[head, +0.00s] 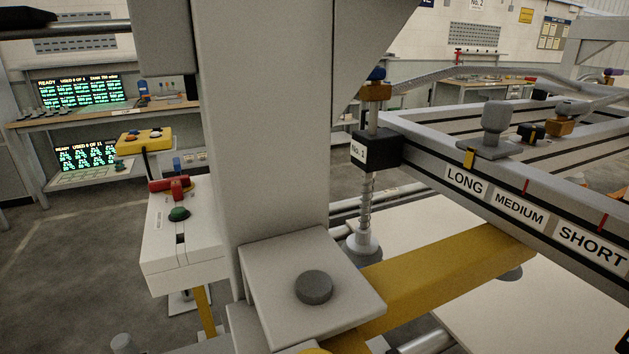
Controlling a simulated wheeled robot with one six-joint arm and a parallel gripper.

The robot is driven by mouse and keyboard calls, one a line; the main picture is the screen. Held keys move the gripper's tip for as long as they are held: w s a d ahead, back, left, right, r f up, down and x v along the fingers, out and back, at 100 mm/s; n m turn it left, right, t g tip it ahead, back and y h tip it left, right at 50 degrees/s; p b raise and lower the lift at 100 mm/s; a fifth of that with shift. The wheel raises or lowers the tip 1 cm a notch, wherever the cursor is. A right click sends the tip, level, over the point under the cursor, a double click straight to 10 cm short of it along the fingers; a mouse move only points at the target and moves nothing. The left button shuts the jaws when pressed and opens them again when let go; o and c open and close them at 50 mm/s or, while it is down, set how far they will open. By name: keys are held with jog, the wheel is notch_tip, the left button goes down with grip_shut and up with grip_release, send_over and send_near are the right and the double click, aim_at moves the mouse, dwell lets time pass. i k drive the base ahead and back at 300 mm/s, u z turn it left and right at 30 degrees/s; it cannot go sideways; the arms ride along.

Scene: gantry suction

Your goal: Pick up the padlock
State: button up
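I cannot make out a padlock for certain in the head view. A small red piece (169,185) sits on top of a white control box (180,240) at the left, beside a dark green knob (179,214). The red piece is too small to tell what it is. My gripper is not in view. A large grey upright (262,110) hides part of the room behind it.
A suction cup (363,244) hangs from a spring rod on the gantry at centre right. The rail carries LONG, MEDIUM and SHORT labels (520,209). A yellow beam (450,262) crosses low. A yellow pendant (145,140) is at left. Floor shows at lower left.

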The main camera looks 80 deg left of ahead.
aim_at(177, 190)
jog(key=k, duration=0.95)
jog(key=z, duration=1.1)
jog(key=i, duration=0.75)
jog(key=u, duration=4.2)
jog(key=i, duration=0.5)
jog(key=u, duration=0.35)
jog(key=k, duration=0.35)
jog(key=u, duration=1.65)
jog(key=i, duration=0.25)
jog(key=z, duration=0.45)
